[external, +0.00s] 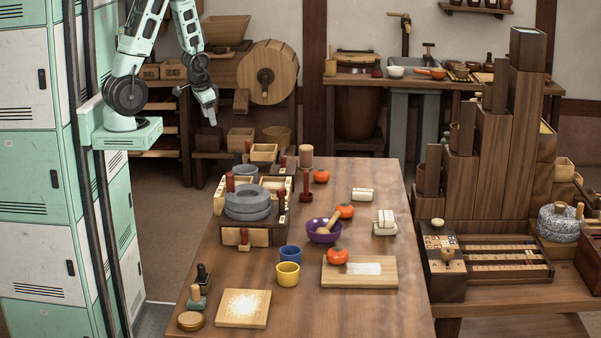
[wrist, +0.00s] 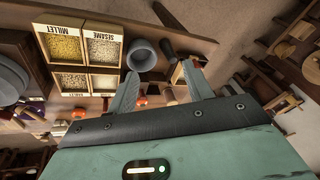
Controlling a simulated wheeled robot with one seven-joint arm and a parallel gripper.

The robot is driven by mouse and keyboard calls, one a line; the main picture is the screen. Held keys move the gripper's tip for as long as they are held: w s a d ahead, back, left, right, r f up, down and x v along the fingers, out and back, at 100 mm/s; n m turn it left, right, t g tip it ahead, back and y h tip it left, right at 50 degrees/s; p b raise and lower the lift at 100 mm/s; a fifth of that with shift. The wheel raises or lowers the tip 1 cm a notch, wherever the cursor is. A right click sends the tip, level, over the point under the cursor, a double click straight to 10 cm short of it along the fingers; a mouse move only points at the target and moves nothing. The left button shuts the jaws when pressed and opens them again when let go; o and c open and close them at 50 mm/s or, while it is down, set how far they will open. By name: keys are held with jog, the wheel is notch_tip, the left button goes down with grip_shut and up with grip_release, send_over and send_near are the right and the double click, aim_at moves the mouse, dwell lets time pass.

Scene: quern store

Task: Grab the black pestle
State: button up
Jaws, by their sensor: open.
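A dark, rod-like piece, which looks like the black pestle (wrist: 164,46), shows in the wrist view beside a grey stone cup (wrist: 141,54), beyond my fingertips. In the external view the grey cup (external: 243,171) stands at the table's far left, and a small dark upright piece (external: 247,146) shows near it, too small to name surely. My gripper (external: 210,117) is open and empty, hanging in the air to the left of and above the table's far end. Its spread fingers also show in the wrist view (wrist: 161,72).
A grey stone quern (external: 247,203) sits among grain boxes (wrist: 78,55) labelled millet and sesame. A dark stamp-like piece (external: 203,275) stands front left.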

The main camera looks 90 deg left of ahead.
notch_tip(320, 180, down, 6)
jog(key=a+m+t, duration=0.1)
jog(key=a, duration=0.2)
jog(key=n+t+y+p, duration=0.1)
jog(key=n+t+y, duration=0.3)
jog(key=t+y, duration=0.35)
send_near(238, 158)
jog(key=shift+t+h, duration=0.25)
jog(key=shift+w+a+f+b, duration=0.25)
jog(key=shift+w+a+b, duration=0.25)
jog(key=shift+a+b, duration=0.85)
jog(key=shift+w+a+f+b, duration=0.2)
jog(key=shift+w+a+b, duration=0.35)
jog(key=shift+b, duration=1.55)
jog(key=shift+w+a+f+b, duration=0.25)
jog(key=shift+w+a+b, duration=0.25)
jog(key=shift+a+b, duration=0.85)
jog(key=shift+w+a+f, duration=0.5)
jog(key=shift+w, duration=0.3)
jog(key=shift+w+a+f, duration=0.45)
jog(key=shift+w+a, duration=0.05)
jog(key=shift+w, duration=0.3)
jog(key=c, duration=1.1)
